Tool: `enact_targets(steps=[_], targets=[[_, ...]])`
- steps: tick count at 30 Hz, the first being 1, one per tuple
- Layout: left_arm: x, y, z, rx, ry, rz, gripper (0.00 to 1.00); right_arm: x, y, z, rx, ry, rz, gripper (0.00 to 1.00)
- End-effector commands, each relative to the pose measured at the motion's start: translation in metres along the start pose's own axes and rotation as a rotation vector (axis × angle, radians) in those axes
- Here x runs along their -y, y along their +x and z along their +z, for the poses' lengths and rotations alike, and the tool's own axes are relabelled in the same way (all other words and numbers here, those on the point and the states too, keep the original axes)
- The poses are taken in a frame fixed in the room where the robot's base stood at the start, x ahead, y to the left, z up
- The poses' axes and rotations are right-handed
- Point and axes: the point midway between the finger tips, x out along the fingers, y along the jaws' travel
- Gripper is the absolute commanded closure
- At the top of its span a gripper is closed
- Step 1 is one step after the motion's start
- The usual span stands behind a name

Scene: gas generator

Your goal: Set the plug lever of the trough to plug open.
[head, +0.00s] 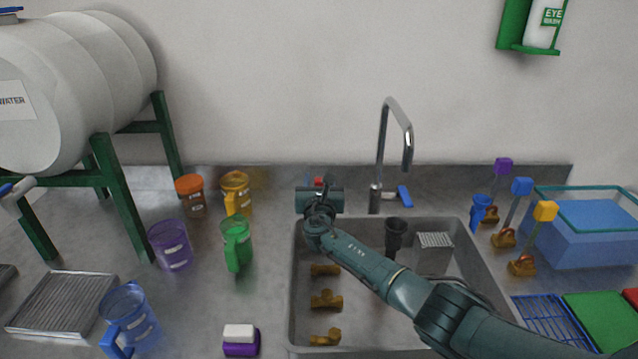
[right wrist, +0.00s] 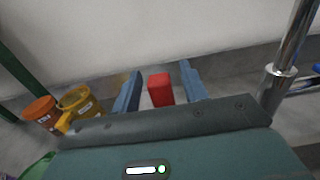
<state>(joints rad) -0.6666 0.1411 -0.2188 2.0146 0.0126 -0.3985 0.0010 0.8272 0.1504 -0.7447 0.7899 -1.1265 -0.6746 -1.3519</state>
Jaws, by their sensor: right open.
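The trough (head: 296,300) is a grey sink basin set in the steel counter. A small red block (head: 319,182), which looks like the handle of the plug lever, shows just behind the trough's back rim. Most of it is hidden by my right gripper (head: 319,198) in the head view. In the right wrist view the red block (right wrist: 160,92) appears between the two blue-grey fingers of the open right gripper (right wrist: 160,84), with gaps on both sides. The lever's angle and any contact cannot be told. My left gripper is not in view.
A chrome faucet (head: 383,150) with a blue handle (head: 404,195) stands right of the gripper. Brass fittings (head: 326,299), a black cup (head: 395,236) and a grated box (head: 434,254) are in the trough. Green (head: 236,243) and yellow (head: 236,194) mugs stand left.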

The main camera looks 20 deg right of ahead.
Motion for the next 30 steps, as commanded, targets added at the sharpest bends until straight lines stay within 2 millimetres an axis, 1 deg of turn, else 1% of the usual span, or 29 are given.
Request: enact_targets(steps=[3, 6, 16, 30], targets=[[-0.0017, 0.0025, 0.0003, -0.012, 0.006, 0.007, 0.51, -0.0007, 0.009, -0.0009, 0.001, 0.0, 0.0, 0.56], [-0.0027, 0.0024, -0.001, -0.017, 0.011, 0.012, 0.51, -0.0003, 0.0126, -0.0006, 0.0, 0.001, 0.0, 0.56], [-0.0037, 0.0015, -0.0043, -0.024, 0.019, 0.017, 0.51, 0.0, 0.014, 0.0003, -0.001, 0.001, 0.0, 0.57], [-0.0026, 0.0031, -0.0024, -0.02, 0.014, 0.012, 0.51, 0.0001, 0.0138, 0.0001, -0.001, 0.001, 0.0, 0.96]])
